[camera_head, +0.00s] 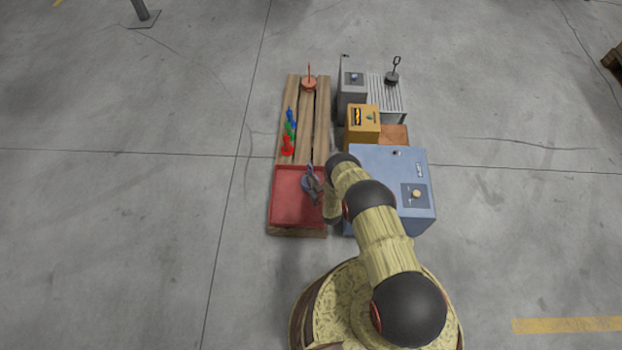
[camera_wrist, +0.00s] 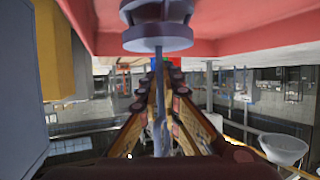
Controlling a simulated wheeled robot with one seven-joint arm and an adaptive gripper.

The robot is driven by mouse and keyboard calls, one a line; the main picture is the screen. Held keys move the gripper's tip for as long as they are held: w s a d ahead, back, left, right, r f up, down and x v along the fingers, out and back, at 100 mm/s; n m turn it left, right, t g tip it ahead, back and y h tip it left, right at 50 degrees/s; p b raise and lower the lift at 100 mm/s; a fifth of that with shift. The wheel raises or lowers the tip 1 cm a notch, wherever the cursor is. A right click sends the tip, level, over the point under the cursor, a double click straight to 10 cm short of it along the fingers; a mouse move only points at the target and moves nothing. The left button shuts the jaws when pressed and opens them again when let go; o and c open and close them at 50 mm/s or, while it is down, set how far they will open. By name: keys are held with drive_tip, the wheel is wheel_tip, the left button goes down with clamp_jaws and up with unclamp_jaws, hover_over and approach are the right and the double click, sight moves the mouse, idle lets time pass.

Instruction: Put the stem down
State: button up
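The stem (camera_wrist: 160,72) is a thin grey-blue rod with a wide, stepped round base (camera_wrist: 158,30). In the head view the grey-blue stem (camera_head: 309,181) shows over the red tray (camera_head: 286,211), partly hidden by my gripper (camera_head: 315,186). In the wrist view, which looks upside down, my gripper's fingers (camera_wrist: 160,75) close in on the rod from both sides. The base lies against or very near the tray's red surface; I cannot tell whether it touches. The rod looks about upright.
The blue-grey cabinet (camera_head: 378,160) stands close right of the tray, beneath my arm. Beyond the tray, wooden planks (camera_head: 321,110) carry red, green and blue pegs (camera_head: 290,130) and an orange stemmed piece (camera_head: 308,84). A yellow box (camera_head: 362,123) and a grey unit (camera_head: 351,88) stand behind the cabinet.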

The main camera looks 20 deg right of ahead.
drive_tip(key=o, duration=0.5)
drive_tip(key=shift+c, duration=0.2)
drive_tip(key=shift+r, duration=0.1)
drive_tip(key=a+p+v, duration=0.1)
drive_tip(key=p+v, duration=0.3)
drive_tip(key=v, duration=0.8)
drive_tip(key=shift+d+p, duration=0.35)
drive_tip(key=shift+d, duration=0.1)
drive_tip(key=shift+r, duration=0.1)
